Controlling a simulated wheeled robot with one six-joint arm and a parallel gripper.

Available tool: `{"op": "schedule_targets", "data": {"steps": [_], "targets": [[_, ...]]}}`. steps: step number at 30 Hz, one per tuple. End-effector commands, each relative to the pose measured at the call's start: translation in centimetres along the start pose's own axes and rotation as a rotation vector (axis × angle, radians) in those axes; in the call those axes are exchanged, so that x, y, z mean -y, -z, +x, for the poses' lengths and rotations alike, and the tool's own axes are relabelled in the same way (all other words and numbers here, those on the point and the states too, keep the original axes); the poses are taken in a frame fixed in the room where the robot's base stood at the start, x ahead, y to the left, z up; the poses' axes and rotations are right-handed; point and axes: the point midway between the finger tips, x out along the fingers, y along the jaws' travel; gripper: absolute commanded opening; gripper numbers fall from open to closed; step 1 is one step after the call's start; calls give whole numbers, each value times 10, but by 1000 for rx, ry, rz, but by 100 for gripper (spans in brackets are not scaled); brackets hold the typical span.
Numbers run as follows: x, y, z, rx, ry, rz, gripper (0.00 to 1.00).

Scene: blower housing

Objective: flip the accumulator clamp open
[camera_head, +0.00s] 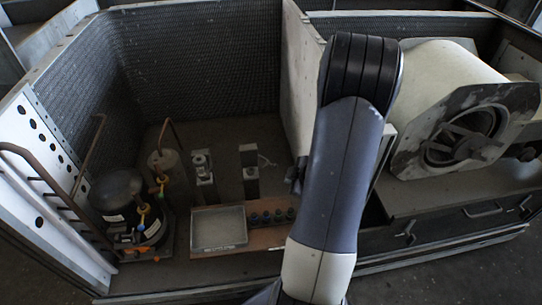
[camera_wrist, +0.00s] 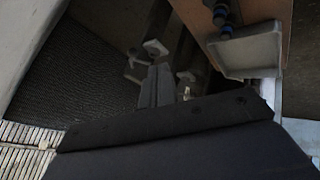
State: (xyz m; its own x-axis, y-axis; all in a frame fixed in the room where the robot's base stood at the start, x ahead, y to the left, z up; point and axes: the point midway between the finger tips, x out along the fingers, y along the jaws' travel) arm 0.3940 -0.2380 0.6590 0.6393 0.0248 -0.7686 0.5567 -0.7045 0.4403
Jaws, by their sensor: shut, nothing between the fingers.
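A small upright fixture with a pale round top (camera_head: 201,160) stands on the floor of the housing, right of a brownish cylinder (camera_head: 160,172) with a copper pipe. A second dark post with a pale top (camera_head: 249,160) stands to its right. I cannot tell which part is the accumulator clamp or whether it is open. My gripper (camera_head: 296,176) shows partly at the left edge of my arm, right of the second post. In the wrist view my gripper (camera_wrist: 157,84) is shut and empty. A pale-topped fitting (camera_wrist: 155,48) lies just past the fingertips; contact cannot be told.
A grey tray (camera_head: 219,248) and several dark knobs (camera_head: 272,217) sit on a brown board in front. A black compressor (camera_head: 122,195) stands at left. A pale partition (camera_head: 302,75) rises behind my arm, with the blower (camera_head: 455,125) right of it.

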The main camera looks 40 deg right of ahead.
Motion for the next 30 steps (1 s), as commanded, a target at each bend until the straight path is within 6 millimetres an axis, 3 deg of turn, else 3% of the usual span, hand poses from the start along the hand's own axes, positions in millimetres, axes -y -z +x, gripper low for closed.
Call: {"op": "schedule_targets", "data": {"steps": [5,18,22,30], "targets": [[2,-2,17,-9,5,-1,0],[2,-1,108,-7,3,-3,0],[-22,3,107,-6,0,-2,0],[-37,4,113,-5,1,0,0]]}}
